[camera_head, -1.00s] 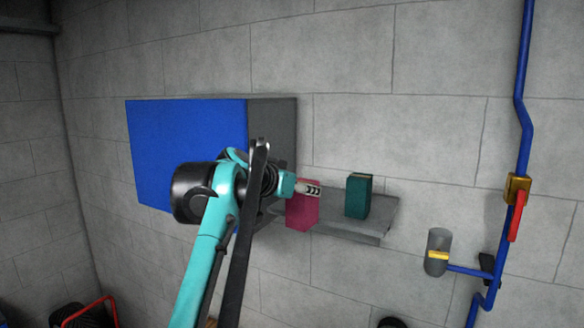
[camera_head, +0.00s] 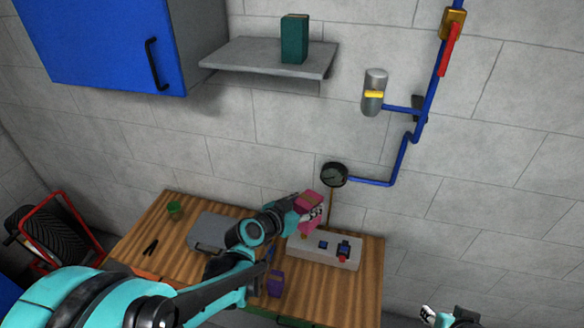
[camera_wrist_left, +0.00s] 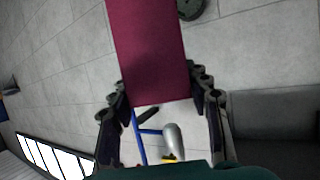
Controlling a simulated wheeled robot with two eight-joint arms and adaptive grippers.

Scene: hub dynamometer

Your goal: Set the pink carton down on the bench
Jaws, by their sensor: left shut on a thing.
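The pink carton (camera_head: 304,225) is held by my left gripper (camera_head: 313,213) above the back part of the wooden bench (camera_head: 366,290), near the grey control box (camera_head: 322,250). In the head view the gripper covers part of the carton, and I cannot tell how far it is from the box. In the left wrist view the carton (camera_wrist_left: 147,50) sits between the two dark fingers, which close on its sides. Part of my right gripper (camera_head: 429,314) shows at the bottom edge of the head view; its jaw state is unclear.
On the bench are a grey case (camera_head: 212,232), a green cup (camera_head: 174,208), black pliers (camera_head: 150,246) and a purple box (camera_head: 275,284). A gauge (camera_head: 334,174) hangs behind. A shelf (camera_head: 265,58) holds a green carton (camera_head: 294,40). The bench's right front looks clear.

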